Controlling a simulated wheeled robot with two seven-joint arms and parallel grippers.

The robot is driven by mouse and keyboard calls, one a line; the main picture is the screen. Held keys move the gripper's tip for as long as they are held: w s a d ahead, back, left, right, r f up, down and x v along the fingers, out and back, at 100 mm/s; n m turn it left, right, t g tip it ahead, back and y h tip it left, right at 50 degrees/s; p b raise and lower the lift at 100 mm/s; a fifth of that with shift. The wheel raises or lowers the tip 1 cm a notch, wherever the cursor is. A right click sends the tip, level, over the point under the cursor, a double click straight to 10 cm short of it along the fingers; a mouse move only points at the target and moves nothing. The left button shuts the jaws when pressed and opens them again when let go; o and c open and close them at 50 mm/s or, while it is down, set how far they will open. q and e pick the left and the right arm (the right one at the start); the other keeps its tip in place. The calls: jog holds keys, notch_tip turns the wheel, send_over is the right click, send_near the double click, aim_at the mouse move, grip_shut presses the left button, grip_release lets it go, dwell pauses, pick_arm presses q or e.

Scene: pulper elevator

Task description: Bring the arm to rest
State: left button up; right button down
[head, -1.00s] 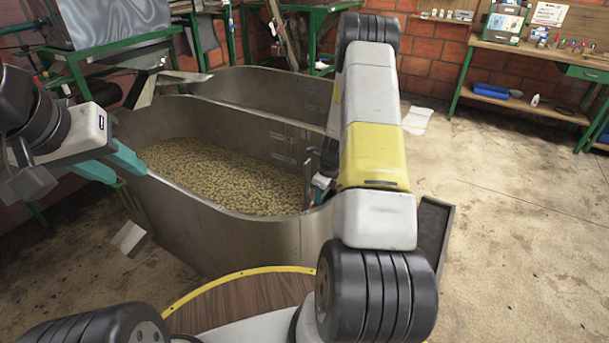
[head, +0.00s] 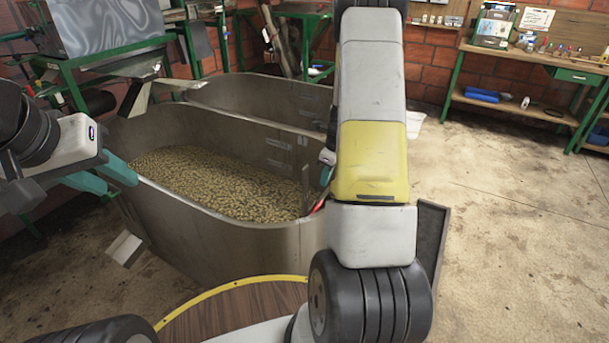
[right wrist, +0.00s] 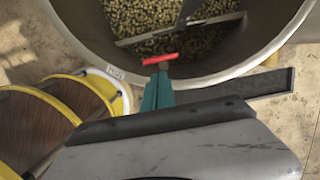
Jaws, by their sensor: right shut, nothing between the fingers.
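My right arm reaches up and forward across the middle of the head view and hides part of the tank behind it. In the head view only a bit of teal and red shows beside the arm. My left gripper (head: 100,178) is at the left of the head view, its teal fingers apart, open and empty, near the tank's left rim.
The steel tank (head: 225,235) holds a layer of pale beans (head: 220,180); a second tank compartment stands behind it. A grey metal bar (right wrist: 185,30) lies over the beans. A workbench (head: 540,60) stands at the back right. The concrete floor at right is clear.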

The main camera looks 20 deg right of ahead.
jog(key=s+a+r+n+t, duration=0.1)
jog(key=s+a+r+n, duration=0.25)
jog(key=r, duration=0.35)
jog(key=s+a+r+n, duration=0.2)
jog(key=a+r+n, duration=0.25)
jog(key=r, duration=0.35)
jog(key=s+a+r+n+t, duration=0.1)
jog(key=s+a+r+n, duration=0.15)
jog(key=r+n, duration=0.35)
jog(key=s+a+r+n+t, duration=0.1)
jog(key=s+a+r+n, duration=0.3)
jog(key=s+n, duration=0.3)
jog(key=s+a+r+n+t, duration=0.1)
jog(key=s+a+r+n, duration=0.3)
jog(key=s+n, duration=0.3)
jog(key=s+r, duration=0.1)
jog(key=s, duration=0.2)
jog(key=shift+y, duration=0.3)
jog(key=shift+w+r, duration=0.1)
